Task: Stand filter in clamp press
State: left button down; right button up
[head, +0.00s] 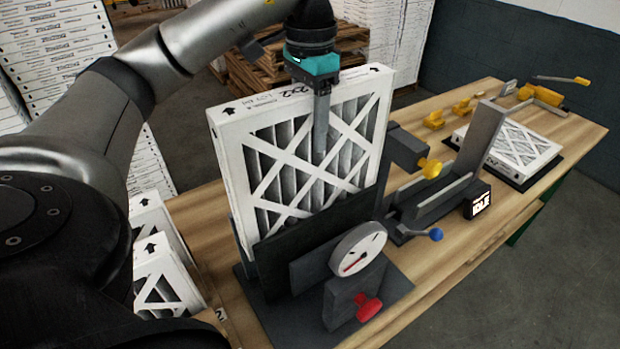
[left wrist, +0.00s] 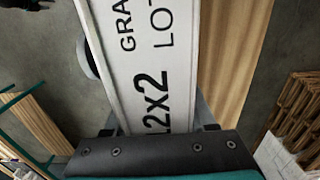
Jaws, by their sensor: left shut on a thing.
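A white-framed filter (head: 262,165) with a white lattice over grey pleats stands upright in the clamp press (head: 315,232). Its lower part is hidden behind the press's dark front plate. My left gripper (head: 321,140) comes down over the filter's top edge and is shut on it, one finger lying along the front face. In the left wrist view the filter's printed edge (left wrist: 137,65) runs up from the gripper (left wrist: 155,140). The press carries a round white gauge (head: 358,249) and a red knob (head: 369,307). My right gripper is not in view.
Another filter (head: 510,147) lies flat on a dark pad at the bench's right. A fixture with a blue-knobbed lever (head: 435,234) and a small display (head: 480,202) stand between. More filters (head: 160,270) stand at the lower left. Stacked boxes and pallets (head: 290,65) are behind.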

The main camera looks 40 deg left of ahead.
aim_at(310, 179)
pick_arm(q)
notch_tip(310, 179, down, 5)
jog(key=shift+f, duration=0.1)
notch_tip(310, 179, down, 5)
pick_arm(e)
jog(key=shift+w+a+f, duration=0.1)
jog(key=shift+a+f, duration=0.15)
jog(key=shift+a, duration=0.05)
pick_arm(q)
jog(key=shift+f+b, duration=0.6)
jog(key=shift+b, duration=0.05)
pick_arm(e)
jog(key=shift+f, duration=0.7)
pick_arm(q)
jog(key=shift+c, duration=1.1)
grip_release()
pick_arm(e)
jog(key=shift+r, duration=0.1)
